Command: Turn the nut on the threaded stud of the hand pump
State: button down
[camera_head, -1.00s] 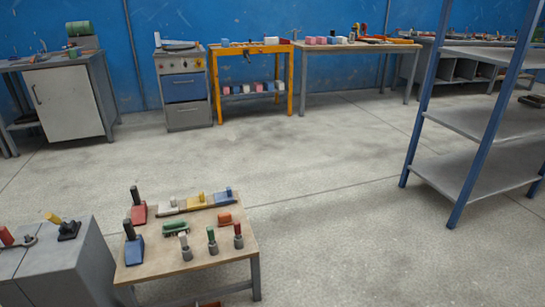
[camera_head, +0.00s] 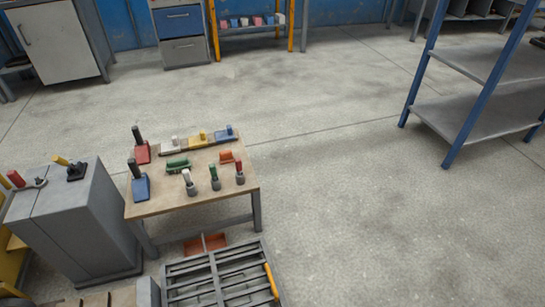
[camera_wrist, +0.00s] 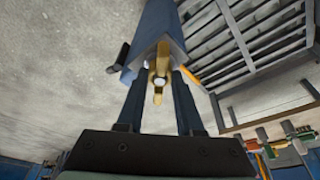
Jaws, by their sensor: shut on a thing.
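The hand pump (camera_wrist: 155,22) shows in the wrist view as a blue-grey body running up to the top edge, with a black handle-like part (camera_wrist: 118,57) on its left. A brass nut (camera_wrist: 162,60) with two wing-like ends sits at the pump's near end. A pale round stud end (camera_wrist: 159,82) shows at its middle. My gripper (camera_wrist: 162,75) has its two dark fingers on either side of the nut and is shut on it. The exact finger contact is hard to see. Neither the pump nor my gripper shows in the head view.
A low wooden table (camera_head: 180,206) holds several handled tools and blocks. A grey cabinet (camera_head: 85,225) stands left of it. A slatted metal rack (camera_head: 215,280) lies at the front, also in the wrist view (camera_wrist: 235,45). A blue-posted shelf (camera_head: 470,115) stands right. The middle floor is clear.

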dwell(0.3)
jog(key=shift+s+d+r+n+p, duration=0.1)
jog(key=shift+r+n+p, duration=0.05)
jog(key=shift+n+p, duration=0.65)
jog(key=shift+n+y, duration=0.3)
jog(key=shift+n, duration=0.2)
jog(key=shift+f+n, duration=0.2)
jog(key=shift+n, duration=0.4)
jog(key=shift+p, duration=0.3)
jog(key=shift+r+n+y+p, duration=0.1)
jog(key=shift+n+y+p, duration=0.35)
jog(key=shift+n, duration=0.35)
jog(key=shift+n+y, duration=0.25)
jog(key=shift+n, duration=0.65)
jog(key=shift+d, duration=0.1)
